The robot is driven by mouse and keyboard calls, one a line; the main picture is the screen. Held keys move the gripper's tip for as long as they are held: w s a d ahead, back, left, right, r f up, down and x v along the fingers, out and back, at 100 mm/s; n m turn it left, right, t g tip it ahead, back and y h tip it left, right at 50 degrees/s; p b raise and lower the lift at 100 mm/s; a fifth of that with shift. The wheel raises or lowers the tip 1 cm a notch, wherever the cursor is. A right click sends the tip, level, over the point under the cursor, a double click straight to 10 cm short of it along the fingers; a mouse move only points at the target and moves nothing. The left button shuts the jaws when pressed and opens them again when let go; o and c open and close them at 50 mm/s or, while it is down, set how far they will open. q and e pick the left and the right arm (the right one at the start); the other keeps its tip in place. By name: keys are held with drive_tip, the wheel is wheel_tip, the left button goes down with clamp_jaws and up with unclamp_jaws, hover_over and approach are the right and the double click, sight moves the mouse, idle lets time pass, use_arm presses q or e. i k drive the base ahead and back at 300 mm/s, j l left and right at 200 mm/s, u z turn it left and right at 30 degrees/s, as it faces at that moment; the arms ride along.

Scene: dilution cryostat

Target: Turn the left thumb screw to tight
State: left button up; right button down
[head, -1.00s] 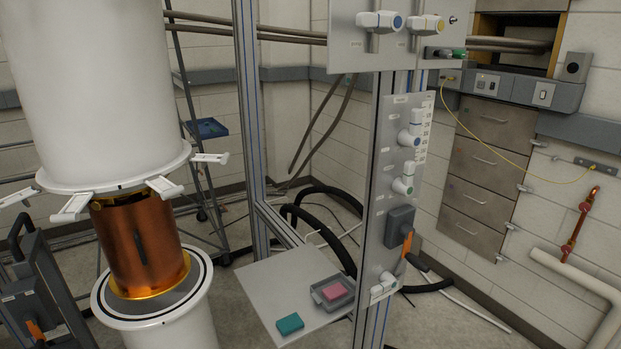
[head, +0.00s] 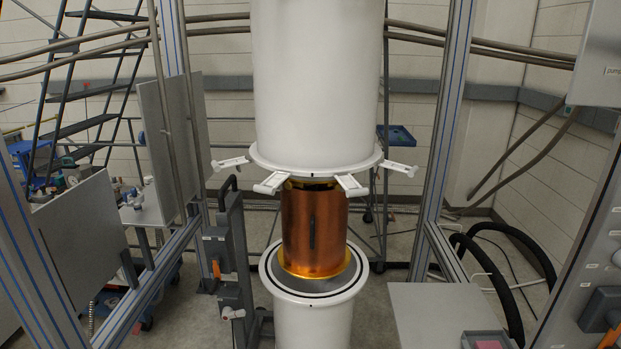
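No part that I can clearly identify as the left thumb screw shows in the head view. The white cryostat vessel (head: 318,80) hangs in the middle, with several white arm-like clamps sticking out around its bottom flange (head: 318,172). Two of them are on the left, a left outer clamp (head: 230,163) and a left front clamp (head: 271,184). Two more are on the right, a right front clamp (head: 352,185) and a right outer clamp (head: 398,168). Any small screws on them are too small to tell. Neither of my grippers is in view.
A copper can (head: 313,230) stands below the flange, over an open white lower can (head: 315,320). A dark lift column (head: 240,245) with an orange-levered box stands left of it. Metal frame posts flank both sides. A grey shelf (head: 425,310) is at the lower right.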

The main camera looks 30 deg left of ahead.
sight(289, 184)
drive_tip(key=i+l+u, duration=0.6)
drive_tip(key=i+j+u, duration=0.1)
drive_tip(key=u, duration=0.85)
